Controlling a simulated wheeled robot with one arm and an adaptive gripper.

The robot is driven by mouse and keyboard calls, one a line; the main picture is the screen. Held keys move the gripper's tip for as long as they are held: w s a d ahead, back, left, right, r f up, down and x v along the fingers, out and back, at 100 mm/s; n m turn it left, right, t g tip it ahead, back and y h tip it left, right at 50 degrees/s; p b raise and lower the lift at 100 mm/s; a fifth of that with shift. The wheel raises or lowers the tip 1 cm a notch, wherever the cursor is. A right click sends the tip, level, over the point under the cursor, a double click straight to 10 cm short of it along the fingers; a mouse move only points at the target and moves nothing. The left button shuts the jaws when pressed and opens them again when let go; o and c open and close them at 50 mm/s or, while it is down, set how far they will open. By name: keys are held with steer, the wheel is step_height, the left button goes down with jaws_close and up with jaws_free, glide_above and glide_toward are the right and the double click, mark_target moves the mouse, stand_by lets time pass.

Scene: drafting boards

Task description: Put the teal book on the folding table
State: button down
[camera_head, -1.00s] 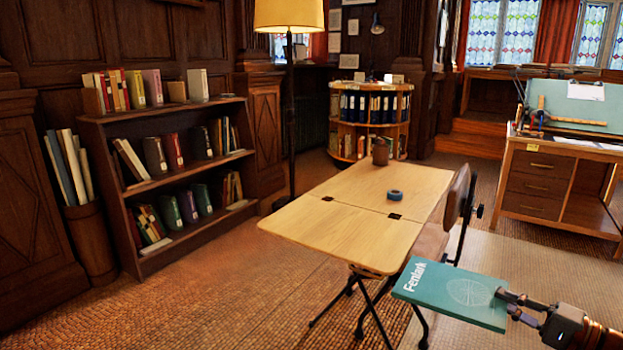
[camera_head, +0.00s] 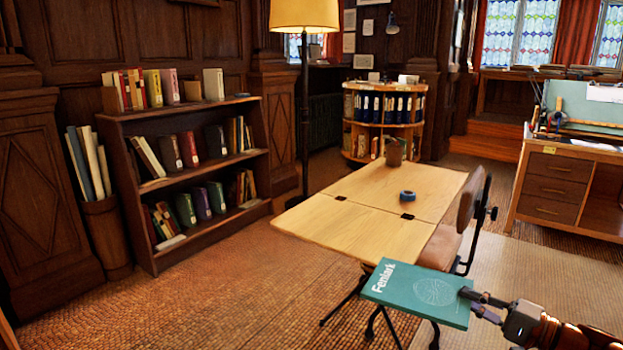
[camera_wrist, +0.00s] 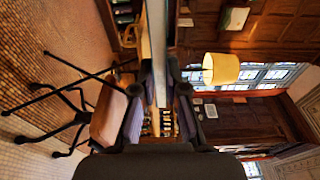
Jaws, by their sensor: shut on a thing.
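The teal book (camera_head: 418,293) has "Fenlark" in white on its cover. My gripper (camera_head: 473,297) is shut on its right edge and holds it in the air, cover up, in front of the folding table's near right corner. In the wrist view the book shows edge-on as a pale strip (camera_wrist: 157,50) between the fingers (camera_wrist: 158,88). The folding table (camera_head: 335,228) has a light wooden top with dark hinges and dark crossed legs. In the head view the book overlaps the table's legs and the area just below its near edge.
On the table are a blue tape roll (camera_head: 407,196) and a brown cup (camera_head: 394,152) towards the far end. A chair (camera_head: 470,205) stands at the table's right side. The near half of the tabletop is bare. A bookshelf (camera_head: 200,230) stands at the left.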

steer(key=w+a+f+n+g+y, duration=0.1)
steer(key=w+a+f, duration=0.1)
steer(key=w+a, duration=0.5)
steer(key=w+a+f+n+g+y, duration=0.2)
steer(key=w+a, duration=0.5)
steer(key=a, duration=0.5)
steer(key=shift+a+f, duration=0.15)
steer(key=shift+a, duration=0.2)
steer(key=shift+f, duration=0.1)
step_height(320, 180, up, 24)
steer(key=p, duration=3.1)
steer(key=shift+f, duration=0.25)
